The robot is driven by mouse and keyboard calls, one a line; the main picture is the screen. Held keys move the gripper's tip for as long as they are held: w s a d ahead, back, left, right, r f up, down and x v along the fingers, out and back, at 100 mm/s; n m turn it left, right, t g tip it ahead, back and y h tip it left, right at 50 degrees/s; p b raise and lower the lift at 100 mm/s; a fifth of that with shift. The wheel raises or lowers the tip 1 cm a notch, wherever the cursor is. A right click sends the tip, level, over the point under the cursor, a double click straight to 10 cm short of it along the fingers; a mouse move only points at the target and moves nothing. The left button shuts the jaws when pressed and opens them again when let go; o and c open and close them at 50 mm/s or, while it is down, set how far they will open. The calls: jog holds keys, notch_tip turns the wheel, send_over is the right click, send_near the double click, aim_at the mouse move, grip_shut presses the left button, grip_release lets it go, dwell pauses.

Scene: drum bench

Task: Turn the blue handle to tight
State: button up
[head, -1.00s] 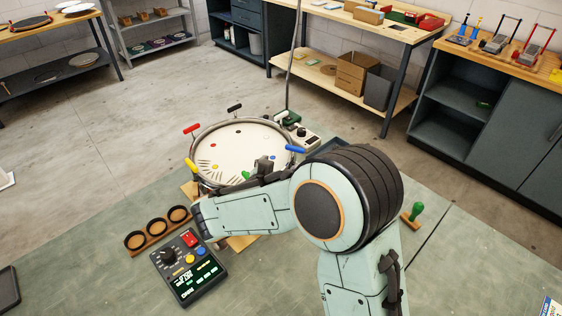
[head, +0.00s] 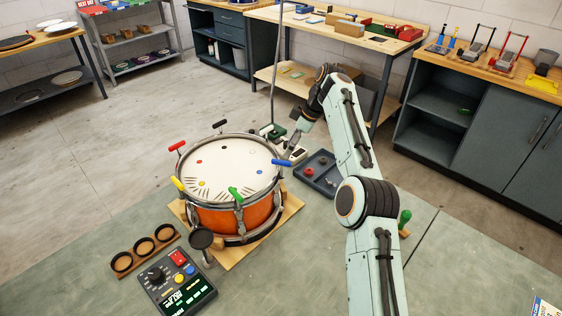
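An orange drum (head: 235,217) with a white head stands on a wooden base on the green bench. Coloured handles sit around its rim. The blue handle (head: 281,162) is at the rim's right side and points outward to the right. My gripper (head: 289,153) is at the drum's right edge, pointing down and left, with its tips close to the blue handle. I cannot tell whether they touch it. The fingers are small and dark here, so their opening is not clear. My arm reaches in from the right.
Red (head: 176,146), black (head: 219,124), yellow (head: 178,183) and green (head: 235,194) handles surround the rim. A control box (head: 177,285) and a three-ring wooden holder (head: 145,248) lie front left. A dark tray (head: 318,181) lies right of the drum.

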aim_at(282, 161)
jog(key=x, duration=0.6)
jog(key=shift+a, duration=0.15)
grip_shut()
